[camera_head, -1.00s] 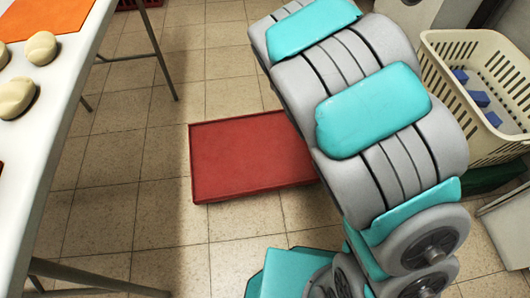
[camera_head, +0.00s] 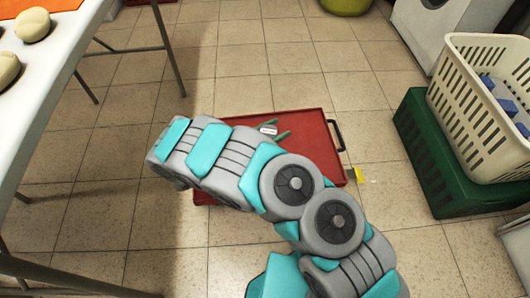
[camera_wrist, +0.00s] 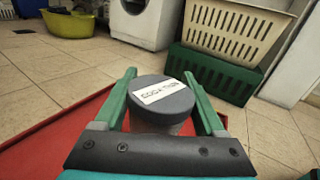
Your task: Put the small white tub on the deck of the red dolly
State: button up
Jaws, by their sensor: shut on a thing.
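The tub (camera_wrist: 163,97) has a round dark grey lid with a white printed label; its lower body is mostly hidden. My gripper (camera_wrist: 160,78) is shut on it, a green finger on each side. In the head view the small tub (camera_head: 268,130) shows between my green fingers, over the far part of the red dolly (camera_head: 308,128). The dolly has a flat deck with a low rim, and my arm covers much of it. The red deck (camera_wrist: 40,152) also lies below in the wrist view. I cannot tell whether the tub touches the deck.
A black handle (camera_head: 336,136) stands at the dolly's right edge, with a small yellow object (camera_head: 354,175) nearby. A cream basket (camera_head: 475,110) sits on a green crate (camera_head: 425,150) at right. A white table (camera_head: 50,70) stands at left. Tiled floor lies clear beyond the dolly.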

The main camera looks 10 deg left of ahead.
jog(key=s+a+f+g, duration=0.1)
jog(key=s+f, duration=0.4)
jog(key=f, duration=0.1)
jog(key=shift+m+h, duration=0.4)
jog(key=w+d, duration=0.3)
jog(key=w, duration=0.1)
jog(key=w+d+f+b, duration=0.1)
jog(key=w+d, duration=0.1)
jog(key=w, duration=0.2)
jog(key=w+d+b, duration=0.1)
jog(key=w+d, duration=0.2)
jog(key=w, duration=0.1)
jog(key=shift+w+d+f, duration=0.15)
jog(key=shift+w+d, duration=0.1)
jog(key=shift+d, duration=0.1)
jog(key=shift+w+f, duration=0.1)
jog(key=shift+f, duration=1.65)
jog(key=shift+f, duration=0.1)
jog(key=o, duration=1.6)
jog(key=shift+c, duration=0.2)
jog(key=shift+r, duration=0.2)
jog(key=v, duration=1.2)
jog(key=shift+f+p, duration=0.1)
jog(key=shift+p, duration=0.2)
